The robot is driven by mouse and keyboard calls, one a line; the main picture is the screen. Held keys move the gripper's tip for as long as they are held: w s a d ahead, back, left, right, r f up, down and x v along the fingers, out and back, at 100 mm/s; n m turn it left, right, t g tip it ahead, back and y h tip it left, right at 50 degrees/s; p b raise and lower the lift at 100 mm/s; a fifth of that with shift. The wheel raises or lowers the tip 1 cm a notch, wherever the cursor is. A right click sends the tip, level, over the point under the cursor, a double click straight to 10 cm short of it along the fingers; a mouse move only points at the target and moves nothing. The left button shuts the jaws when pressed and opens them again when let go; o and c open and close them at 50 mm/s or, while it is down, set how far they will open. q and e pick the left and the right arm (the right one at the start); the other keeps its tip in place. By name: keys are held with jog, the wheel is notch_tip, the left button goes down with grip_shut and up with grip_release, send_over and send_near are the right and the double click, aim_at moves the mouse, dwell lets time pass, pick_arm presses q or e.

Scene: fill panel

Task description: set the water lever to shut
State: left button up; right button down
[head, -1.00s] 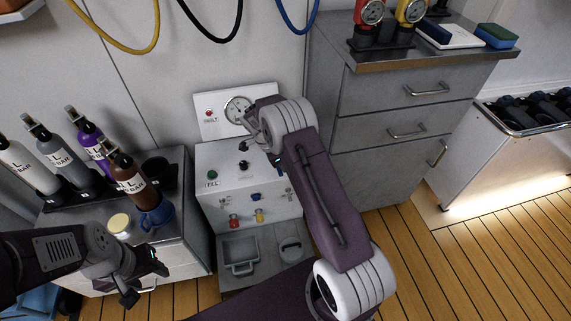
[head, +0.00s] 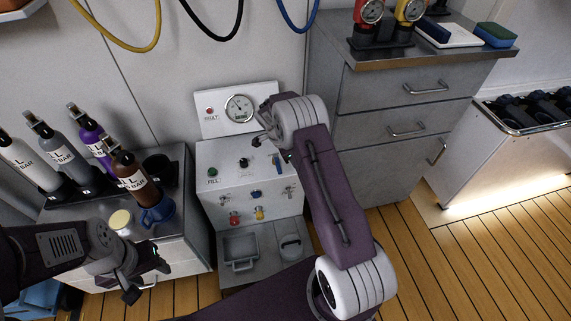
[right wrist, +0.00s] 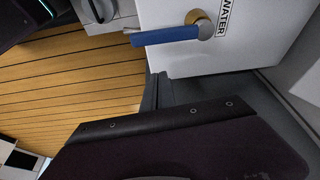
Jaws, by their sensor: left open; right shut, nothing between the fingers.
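The water lever (right wrist: 166,36) shows in the right wrist view as a blue handle on a brass pivot. It lies almost level there, pointing left from the pivot, beside a WATER label (right wrist: 224,17) on the white panel. In the head view a small blue part, likely this lever (head: 277,164), shows at the panel's right, beside my right wrist. My right gripper (right wrist: 157,93) is shut and empty, below and apart from the lever in the right wrist view; my wrist hides most of it in the head view. My left gripper (head: 148,279) is open and empty, low at left.
The fill panel (head: 222,155) carries a gauge (head: 239,108), knobs and small valves. A mug (head: 157,213) and several bottles (head: 133,174) stand on the left cabinet. A drawer cabinet (head: 390,160) stands close to the right of my right arm.

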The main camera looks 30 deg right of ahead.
jog(key=p+v, duration=0.3)
jog(key=v, duration=0.7)
jog(key=shift+w, duration=0.2)
